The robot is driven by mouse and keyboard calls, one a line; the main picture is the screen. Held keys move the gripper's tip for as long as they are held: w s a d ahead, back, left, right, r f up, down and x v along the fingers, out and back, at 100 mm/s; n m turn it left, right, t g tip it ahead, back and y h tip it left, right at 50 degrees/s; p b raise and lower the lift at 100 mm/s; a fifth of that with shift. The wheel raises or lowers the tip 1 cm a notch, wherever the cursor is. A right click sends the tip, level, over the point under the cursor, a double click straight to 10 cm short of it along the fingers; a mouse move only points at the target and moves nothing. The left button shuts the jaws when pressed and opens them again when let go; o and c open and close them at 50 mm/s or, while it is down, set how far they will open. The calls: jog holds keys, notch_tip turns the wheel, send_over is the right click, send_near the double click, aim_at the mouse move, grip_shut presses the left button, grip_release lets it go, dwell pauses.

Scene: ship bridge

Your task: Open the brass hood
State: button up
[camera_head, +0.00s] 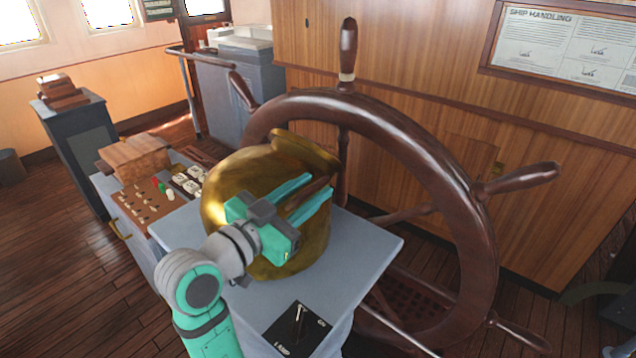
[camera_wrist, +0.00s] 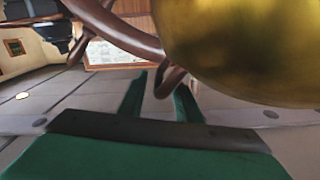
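The brass hood (camera_head: 235,180) is a rounded golden dome on a grey pedestal (camera_head: 365,245), just in front of the ship's wheel. It also fills the upper right of the wrist view (camera_wrist: 245,45). I see no opening in it from here. My gripper (camera_head: 320,183) is in front of the hood, with its teal fingers apart. A dark brown curved handle (camera_wrist: 170,82) shows between the fingers (camera_wrist: 160,90) in the wrist view, close to the right finger. I cannot tell whether they touch. The gripper and arm hide part of the hood's front.
The large wooden wheel (camera_head: 470,235) stands close behind and right of the hood, its spokes reaching outward. A lever plate (camera_head: 300,325) is on the pedestal's front corner. A control console (camera_head: 160,195) adjoins on the left. Open floor (camera_head: 60,250) lies further left.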

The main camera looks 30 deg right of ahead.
aim_at(324, 180)
jog(key=shift+x, duration=1.6)
grip_shut()
